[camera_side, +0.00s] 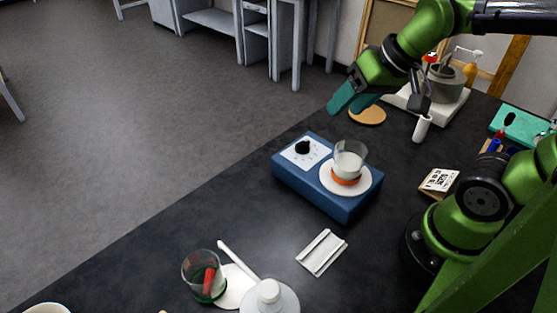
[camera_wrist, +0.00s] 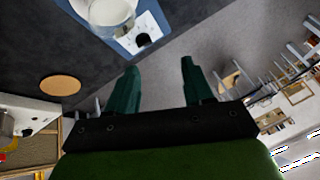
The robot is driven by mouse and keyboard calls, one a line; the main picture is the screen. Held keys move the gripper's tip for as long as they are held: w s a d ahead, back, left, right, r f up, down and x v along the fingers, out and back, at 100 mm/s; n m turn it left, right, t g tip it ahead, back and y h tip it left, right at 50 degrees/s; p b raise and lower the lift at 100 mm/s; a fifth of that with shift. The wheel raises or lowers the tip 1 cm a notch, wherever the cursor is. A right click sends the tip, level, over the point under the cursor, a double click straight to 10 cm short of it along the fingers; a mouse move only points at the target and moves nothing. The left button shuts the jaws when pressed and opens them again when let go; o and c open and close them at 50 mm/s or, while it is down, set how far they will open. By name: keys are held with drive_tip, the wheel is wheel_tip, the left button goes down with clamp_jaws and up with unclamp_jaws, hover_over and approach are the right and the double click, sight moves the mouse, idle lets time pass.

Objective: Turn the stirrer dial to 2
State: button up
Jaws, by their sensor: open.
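The blue stirrer (camera_side: 318,186) stands on the dark bench in the side view. Its black dial (camera_side: 303,147) sits on a white scale plate at the left end; the pointer's setting is too small to read. A glass beaker (camera_side: 349,160) with pale contents and an orange band at its base stands on the round white plate. My gripper (camera_side: 350,106) is open and empty, up behind the stirrer and apart from it. In the wrist view its two green fingers (camera_wrist: 158,82) are spread, with the dial (camera_wrist: 142,39) beyond them and the beaker (camera_wrist: 112,14) at the top edge.
A cork disc (camera_side: 368,115) lies behind the stirrer, near a white device with a grey pot (camera_side: 446,84). A white folded piece (camera_side: 322,252), a glass with a red item (camera_side: 205,277) and a white bottle (camera_side: 270,297) are in front. The bench's left edge is close to the stirrer.

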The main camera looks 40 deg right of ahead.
drive_tip(key=w+n+g, duration=0.1)
drive_tip(key=w+n, duration=0.1)
drive_tip(key=w+n+g, duration=0.1)
drive_tip(key=w+n, duration=0.1)
drive_tip(key=w, duration=0.1)
drive_tip(key=w+n+g, duration=0.1)
drive_tip(key=w+n, duration=0.1)
drive_tip(key=shift+w+d+f+n+h, duration=0.2)
drive_tip(key=shift+d+f+n+h, duration=0.1)
drive_tip(key=shift+f+n+h, duration=0.1)
drive_tip(key=shift+c, duration=0.9)
drive_tip(key=n+g, duration=0.2)
drive_tip(key=n, duration=0.6)
hover_over(300, 143)
drive_tip(key=n+g+h, duration=0.1)
drive_tip(key=n, duration=0.3)
wheel_tip(300, 143, down, 16)
drive_tip(key=shift+r, duration=0.2)
clamp_jaws()
